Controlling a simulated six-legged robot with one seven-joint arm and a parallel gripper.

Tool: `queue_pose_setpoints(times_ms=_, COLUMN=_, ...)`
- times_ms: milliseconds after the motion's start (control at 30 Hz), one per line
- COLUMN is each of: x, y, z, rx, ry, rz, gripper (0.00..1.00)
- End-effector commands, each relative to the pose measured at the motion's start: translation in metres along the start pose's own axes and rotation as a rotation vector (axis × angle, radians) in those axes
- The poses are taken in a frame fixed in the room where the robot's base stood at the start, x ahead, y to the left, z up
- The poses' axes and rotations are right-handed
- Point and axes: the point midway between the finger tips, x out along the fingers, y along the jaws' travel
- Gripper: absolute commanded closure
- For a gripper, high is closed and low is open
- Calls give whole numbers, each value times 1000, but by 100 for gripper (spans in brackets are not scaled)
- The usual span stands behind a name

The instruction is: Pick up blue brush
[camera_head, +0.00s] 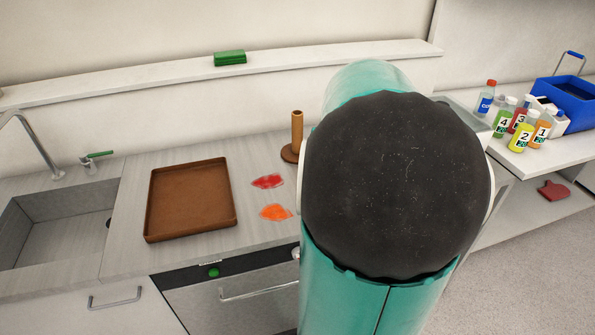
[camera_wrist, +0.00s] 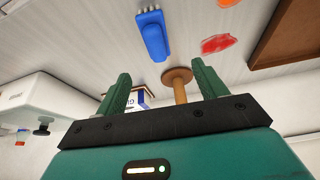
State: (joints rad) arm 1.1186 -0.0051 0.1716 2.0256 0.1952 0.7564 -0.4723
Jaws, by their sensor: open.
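The blue brush (camera_wrist: 153,36) lies on the light counter in the wrist view, with its bristle end toward the top of the picture. In the head view it is not visible; my arm covers part of the counter there. My gripper (camera_wrist: 160,68) is open and empty, its two green fingers pointing toward the brush. The brush lies beyond the fingertips, roughly in line with the gap between them, and does not touch them.
A brown upright holder (camera_head: 297,130) stands near the brush and between the fingers in the wrist view (camera_wrist: 180,90). Red (camera_head: 268,181) and orange (camera_head: 275,212) spills lie beside a brown tray (camera_head: 160,236). Numbered bottles (camera_head: 520,138) and a blue basket (camera_head: 568,103) stand right.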

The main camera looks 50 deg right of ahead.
Motion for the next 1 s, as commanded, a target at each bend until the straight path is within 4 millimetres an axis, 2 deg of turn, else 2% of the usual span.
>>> queue_pose_setpoints(times_ms=400, x=72, y=7, z=7, rx=4, ry=-7, rz=-2, gripper=29)
queue_pose_setpoints(times_ms=633, x=89, y=7, z=4, rx=3, ry=-4, rz=-1, gripper=29)
queue_pose_setpoints(times_ms=900, x=128, y=8, z=-1, rx=3, ry=-5, rz=-2, gripper=29)
queue_pose_setpoints(times_ms=1000, x=134, y=7, z=-2, rx=2, ry=-4, rz=-1, gripper=29)
